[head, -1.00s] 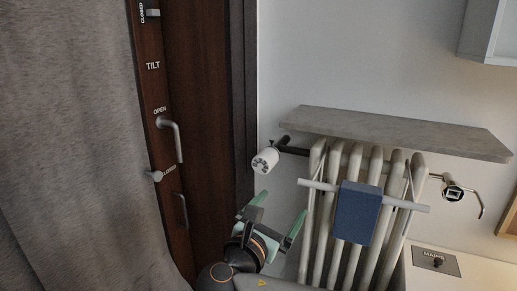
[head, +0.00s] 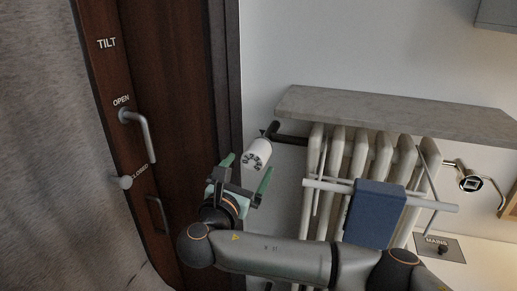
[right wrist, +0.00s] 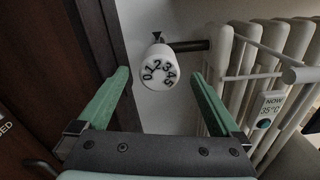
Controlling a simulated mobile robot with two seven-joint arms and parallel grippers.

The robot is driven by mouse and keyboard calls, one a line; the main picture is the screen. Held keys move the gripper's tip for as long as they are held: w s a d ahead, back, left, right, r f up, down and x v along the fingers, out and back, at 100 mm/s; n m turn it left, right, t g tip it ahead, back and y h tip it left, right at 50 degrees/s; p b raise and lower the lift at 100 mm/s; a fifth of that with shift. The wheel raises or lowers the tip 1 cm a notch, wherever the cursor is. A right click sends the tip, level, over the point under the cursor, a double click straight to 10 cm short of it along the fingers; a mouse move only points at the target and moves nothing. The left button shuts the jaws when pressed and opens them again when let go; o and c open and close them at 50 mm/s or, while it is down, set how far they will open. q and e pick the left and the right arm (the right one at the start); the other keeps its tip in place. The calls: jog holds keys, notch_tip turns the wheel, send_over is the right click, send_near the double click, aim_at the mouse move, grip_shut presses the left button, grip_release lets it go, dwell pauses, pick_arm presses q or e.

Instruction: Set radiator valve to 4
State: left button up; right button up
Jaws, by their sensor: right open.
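The radiator valve is a white knob (head: 257,153) on a dark pipe at the radiator's upper left in the head view. In the right wrist view the knob (right wrist: 158,70) faces me, with black digits 0 to 5 around its face and a small dark pointer above it. The digit 2 sits nearest the pointer. My right gripper (head: 245,172) is open and empty, just below the knob. In the right wrist view its green fingers (right wrist: 158,88) stand to either side below the knob, apart from it. My left gripper is not in view.
A dark wooden door frame with a lever handle (head: 138,128) is to the left. A display reading 35°C (right wrist: 265,123) hangs on the radiator.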

aim_at(259, 150)
jog(key=x, duration=0.8)
jog(key=shift+w+d, duration=0.1)
jog(key=shift+w, duration=0.3)
jog(key=shift+f, duration=0.1)
jog(key=shift+c, duration=0.2)
